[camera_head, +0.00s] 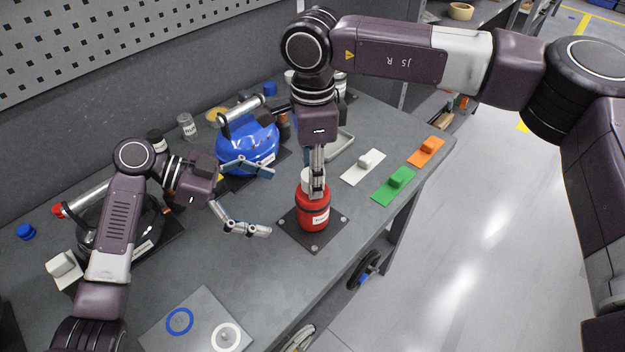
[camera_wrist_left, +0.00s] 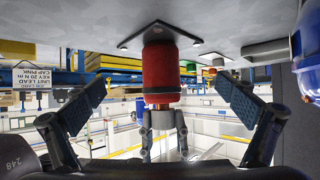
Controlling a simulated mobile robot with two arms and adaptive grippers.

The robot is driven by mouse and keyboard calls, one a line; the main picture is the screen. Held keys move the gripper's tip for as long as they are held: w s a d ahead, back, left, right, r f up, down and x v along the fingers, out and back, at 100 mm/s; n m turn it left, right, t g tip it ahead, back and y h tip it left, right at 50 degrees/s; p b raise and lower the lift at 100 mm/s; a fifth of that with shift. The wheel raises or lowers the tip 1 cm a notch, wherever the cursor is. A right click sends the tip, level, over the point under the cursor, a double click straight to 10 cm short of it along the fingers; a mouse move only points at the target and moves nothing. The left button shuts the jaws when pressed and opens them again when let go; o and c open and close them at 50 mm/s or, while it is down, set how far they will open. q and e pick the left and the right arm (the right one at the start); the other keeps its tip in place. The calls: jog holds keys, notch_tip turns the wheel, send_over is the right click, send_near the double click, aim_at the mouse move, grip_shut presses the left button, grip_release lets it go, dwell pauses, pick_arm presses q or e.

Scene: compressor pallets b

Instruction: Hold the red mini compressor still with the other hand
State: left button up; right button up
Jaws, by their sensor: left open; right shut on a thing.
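The red mini compressor (camera_head: 313,214) stands upright on a dark square plate (camera_head: 290,224) near the bench's front edge. My right gripper (camera_head: 317,187) comes down from above and is shut at its top, by a white part (camera_head: 307,178); the fingers hide just what they grip. My left gripper (camera_head: 271,201) is open, to the left of the compressor, with its fingers pointing at it and apart from it. In the left wrist view, which is upside down, the red body (camera_wrist_left: 160,72) lies between the open fingers, farther off, with my right gripper (camera_wrist_left: 163,125) at its top.
A blue compressor (camera_head: 248,146) stands behind my left gripper. A plate with blue and white rings (camera_head: 203,322) lies in front. The bench between is clear.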

aim_at(308, 214)
pick_arm(q)
jog(key=shift+x, duration=4.7)
jog(key=shift+c, duration=0.7)
jog(key=c, duration=1.9)
jog(key=shift+c, duration=0.7)
jog(key=shift+f, duration=0.15)
pick_arm(e)
jog(key=o, duration=0.7)
